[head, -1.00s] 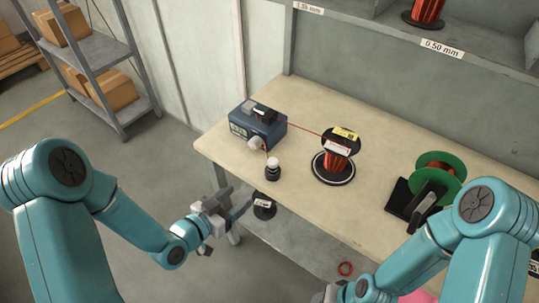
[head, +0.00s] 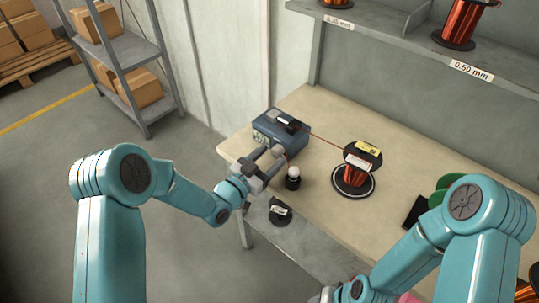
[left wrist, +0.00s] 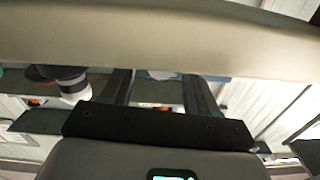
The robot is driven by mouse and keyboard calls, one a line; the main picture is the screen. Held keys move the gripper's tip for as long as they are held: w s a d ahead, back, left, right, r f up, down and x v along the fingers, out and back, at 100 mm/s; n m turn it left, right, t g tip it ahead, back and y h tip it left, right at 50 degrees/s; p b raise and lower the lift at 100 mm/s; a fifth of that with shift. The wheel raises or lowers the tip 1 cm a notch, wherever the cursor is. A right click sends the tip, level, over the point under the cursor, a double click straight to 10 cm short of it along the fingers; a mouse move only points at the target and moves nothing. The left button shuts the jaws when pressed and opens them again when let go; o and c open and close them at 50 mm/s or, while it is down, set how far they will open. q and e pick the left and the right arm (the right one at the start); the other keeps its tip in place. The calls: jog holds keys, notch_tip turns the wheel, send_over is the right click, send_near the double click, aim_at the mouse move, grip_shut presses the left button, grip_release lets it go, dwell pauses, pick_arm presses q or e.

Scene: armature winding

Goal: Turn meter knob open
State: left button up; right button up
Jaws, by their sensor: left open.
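The meter is a dark blue box (head: 282,131) at the table's left back corner. Its pale round knob (head: 278,150) is on the front, and a red wire runs by it. My left gripper (head: 270,154) is open, with its fingers pointing at the knob and very close to it. I cannot tell whether they touch or straddle it. In the left wrist view two dark fingers (left wrist: 160,92) stand apart, with a bluish shape between them; the knob is not clear there. My right gripper (head: 328,295) is partly cut off at the bottom edge.
A small black bottle with a white cap (head: 293,178) stands just right of the left gripper. A copper wire spool (head: 354,180) stands further right, joined to the meter by red wire. A black disc (head: 280,212) lies on the lower shelf. A green spool (head: 440,190) is partly hidden.

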pick_arm(q)
jog(key=shift+w+d, duration=0.25)
jog(key=shift+w, duration=0.15)
jog(key=c, duration=1)
jog(key=n+b, duration=0.2)
jog(key=b, duration=0.1)
jog(key=shift+a+f+n, duration=0.1)
jog(key=shift+f+n, duration=0.2)
jog(key=shift+r+n+b, duration=0.25)
jog(key=shift+n+b, duration=0.45)
jog(key=shift+n, duration=0.1)
jog(key=o, duration=1)
